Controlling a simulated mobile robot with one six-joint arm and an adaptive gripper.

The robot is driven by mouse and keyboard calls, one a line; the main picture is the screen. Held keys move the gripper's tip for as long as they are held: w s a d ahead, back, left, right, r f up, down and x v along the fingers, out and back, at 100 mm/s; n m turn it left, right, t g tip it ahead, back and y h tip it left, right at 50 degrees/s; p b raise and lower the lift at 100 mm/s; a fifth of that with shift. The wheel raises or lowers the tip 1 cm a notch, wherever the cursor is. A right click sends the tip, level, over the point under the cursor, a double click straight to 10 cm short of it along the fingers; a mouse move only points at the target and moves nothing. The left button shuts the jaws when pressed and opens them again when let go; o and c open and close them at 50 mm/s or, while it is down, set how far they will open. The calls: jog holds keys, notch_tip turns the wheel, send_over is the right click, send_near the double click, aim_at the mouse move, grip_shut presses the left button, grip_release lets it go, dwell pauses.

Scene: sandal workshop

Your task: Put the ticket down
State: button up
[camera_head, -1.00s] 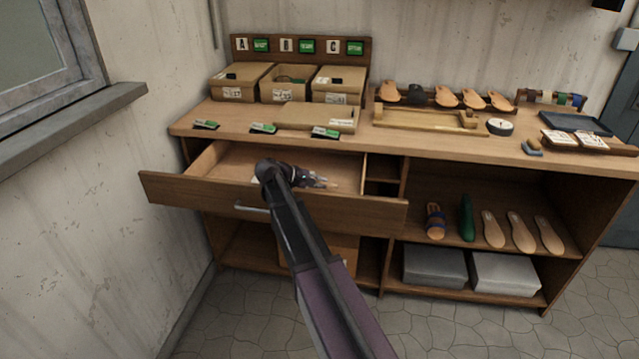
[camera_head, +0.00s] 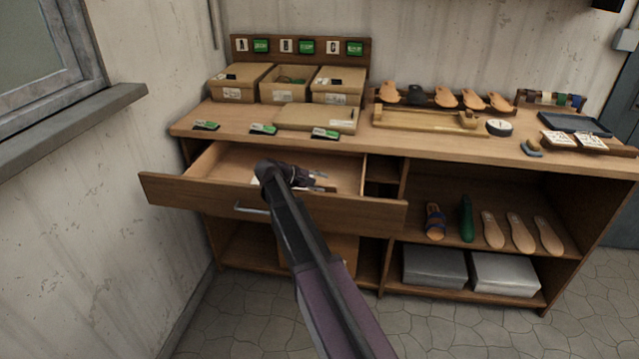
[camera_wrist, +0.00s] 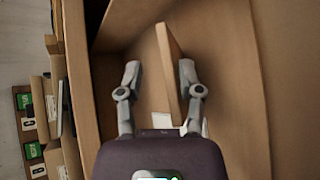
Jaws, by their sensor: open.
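My gripper (camera_head: 318,180) is inside the pulled-out wooden drawer (camera_head: 215,160), low over its floor. In the wrist view my gripper (camera_wrist: 160,75) has its two fingers spread apart, with nothing clamped between the tips. A thin wooden divider (camera_wrist: 169,60) stands upright between them. A small white piece, probably the ticket (camera_wrist: 162,120), shows between the finger bases, partly hidden by the gripper body. A bit of white also shows beside my wrist in the head view; I cannot tell whether it is the same piece.
On the bench top (camera_head: 390,145) above are lettered boxes (camera_head: 238,85), a flat cardboard box (camera_head: 300,117), green-and-white cards (camera_head: 264,129) and a wooden frame (camera_head: 425,120). Shelves with soles (camera_head: 520,232) are at right.

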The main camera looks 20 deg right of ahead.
jog(key=shift+r, duration=0.4)
jog(key=p+v, duration=0.6)
jog(key=v, duration=0.6)
jog(key=shift+f, duration=0.1)
jog(key=shift+c, duration=0.2)
dwell(0.7)
